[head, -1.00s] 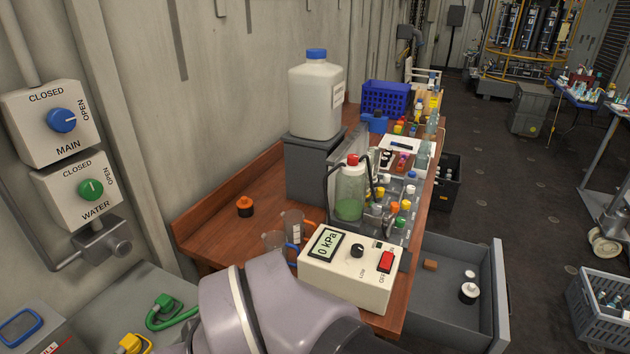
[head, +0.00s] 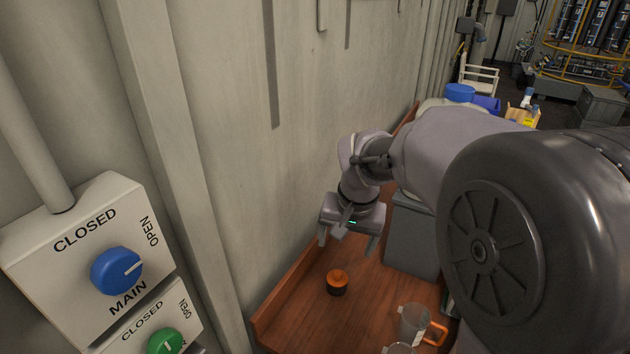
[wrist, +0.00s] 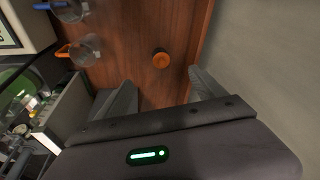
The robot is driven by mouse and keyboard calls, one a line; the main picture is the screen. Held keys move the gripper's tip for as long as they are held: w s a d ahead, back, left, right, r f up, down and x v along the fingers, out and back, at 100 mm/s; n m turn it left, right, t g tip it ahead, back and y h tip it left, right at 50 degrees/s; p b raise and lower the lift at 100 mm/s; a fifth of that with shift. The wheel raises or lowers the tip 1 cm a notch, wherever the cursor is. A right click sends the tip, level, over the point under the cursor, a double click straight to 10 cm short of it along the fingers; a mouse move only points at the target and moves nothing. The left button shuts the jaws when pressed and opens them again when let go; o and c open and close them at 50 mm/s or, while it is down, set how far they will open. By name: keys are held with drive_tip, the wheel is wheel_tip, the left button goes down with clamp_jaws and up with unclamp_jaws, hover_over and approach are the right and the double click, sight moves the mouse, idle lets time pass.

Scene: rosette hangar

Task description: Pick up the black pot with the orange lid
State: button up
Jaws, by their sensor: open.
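The black pot with the orange lid (head: 337,283) stands upright on the wooden bench top, close to the wall. The wrist view shows its orange lid (wrist: 161,59) from above, ahead of my fingers and between their lines. My gripper (head: 347,243) hangs above the bench with its fingers pointing down, apart from the pot. In the wrist view my gripper (wrist: 160,92) has its two fingers wide apart with nothing between them.
A clear jug with an orange handle (head: 413,323) stands right of the pot, with another jug (head: 398,348) in front. A grey box (head: 411,240) stands behind right. The wall (head: 290,150) runs along the bench's left side. Bare wood surrounds the pot.

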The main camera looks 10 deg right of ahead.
drive_tip(key=g+p, duration=0.1)
drive_tip(key=p, duration=0.1)
approach(337, 274)
drive_tip(key=shift+h, duration=0.4)
drive_tip(key=f+b, duration=0.1)
drive_tip(key=f, duration=0.1)
drive_tip(key=f+b, duration=0.1)
drive_tip(key=f, duration=0.2)
drive_tip(key=w+f+b, duration=0.1)
drive_tip(key=f, duration=0.1)
drive_tip(key=shift+w+f+b, duration=0.15)
drive_tip(key=shift+f+b, duration=0.05)
drive_tip(key=shift+b, duration=0.1)
drive_tip(key=f, duration=0.2)
drive_tip(key=f+b, duration=0.2)
drive_tip(key=f, duration=0.1)
drive_tip(key=shift+w+f, duration=0.35)
drive_tip(key=shift+r, duration=0.15)
drive_tip(key=shift+c, duration=1.4)
drive_tip(key=c, duration=1.2)
